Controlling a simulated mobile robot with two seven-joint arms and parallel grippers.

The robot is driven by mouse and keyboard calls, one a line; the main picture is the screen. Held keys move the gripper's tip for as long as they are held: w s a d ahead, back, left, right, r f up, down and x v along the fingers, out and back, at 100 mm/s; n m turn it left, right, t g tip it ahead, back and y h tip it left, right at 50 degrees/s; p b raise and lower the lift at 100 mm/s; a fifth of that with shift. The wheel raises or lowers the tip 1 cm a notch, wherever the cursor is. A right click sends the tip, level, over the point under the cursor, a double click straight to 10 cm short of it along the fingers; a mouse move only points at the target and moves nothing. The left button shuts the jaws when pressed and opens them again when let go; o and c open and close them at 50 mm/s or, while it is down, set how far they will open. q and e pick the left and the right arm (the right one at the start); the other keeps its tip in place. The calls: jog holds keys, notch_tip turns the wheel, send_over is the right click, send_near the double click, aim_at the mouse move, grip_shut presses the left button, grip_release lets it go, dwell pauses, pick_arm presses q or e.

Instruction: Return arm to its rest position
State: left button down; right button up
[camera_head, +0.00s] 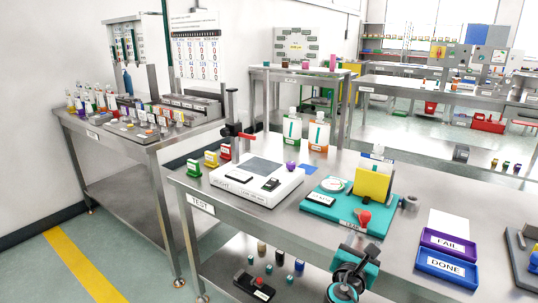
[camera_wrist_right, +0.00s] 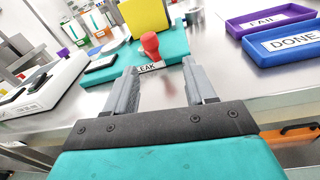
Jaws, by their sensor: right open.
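My right gripper (camera_head: 358,250) is at the front edge of the TEST table (camera_head: 245,208), in front of a teal board (camera_head: 322,207). In the right wrist view my right gripper (camera_wrist_right: 160,72) has its two grey fingers apart, with nothing held between them. A red-knobbed piece (camera_head: 364,216) stands on the front right of the board, beside a yellow block (camera_head: 372,184). In the wrist view the red knob (camera_wrist_right: 150,42) shows beyond the fingertips, above a label partly reading "EAK". My left gripper is not in view.
A purple FAIL tray (camera_head: 449,244) and a blue DONE tray (camera_head: 446,265) lie to the right. A white device (camera_head: 243,181) stands to the left of the board. Orange and green bottles (camera_head: 318,135) stand behind. A lower shelf holds small items.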

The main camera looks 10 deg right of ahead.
jog(key=s+f+m+g+y, duration=0.2)
jog(key=s+f+m+g, duration=0.2)
jog(key=s+m, duration=0.5)
jog(key=s+f+m+g+y, duration=0.2)
jog(key=s+f+m+g, duration=0.15)
jog(key=s+m, duration=0.6)
jog(key=s+a+r+m+g+y, duration=0.1)
jog(key=s+a+m+g+y, duration=0.2)
jog(key=s, duration=0.5)
jog(key=s+a+r+m+y, duration=0.1)
jog(key=s+a+m+y, duration=0.3)
jog(key=s, duration=0.5)
jog(key=w+a+f+t+y, duration=0.1)
jog(key=w+a+f+t, duration=0.2)
jog(key=w+f+t, duration=0.4)
jog(key=shift+w+a+f+n+p, duration=0.3)
jog(key=shift+w+f+n+p, duration=0.05)
jog(key=shift+w+f+n, duration=0.1)
jog(key=shift+d, duration=0.1)
dwell(2.5)
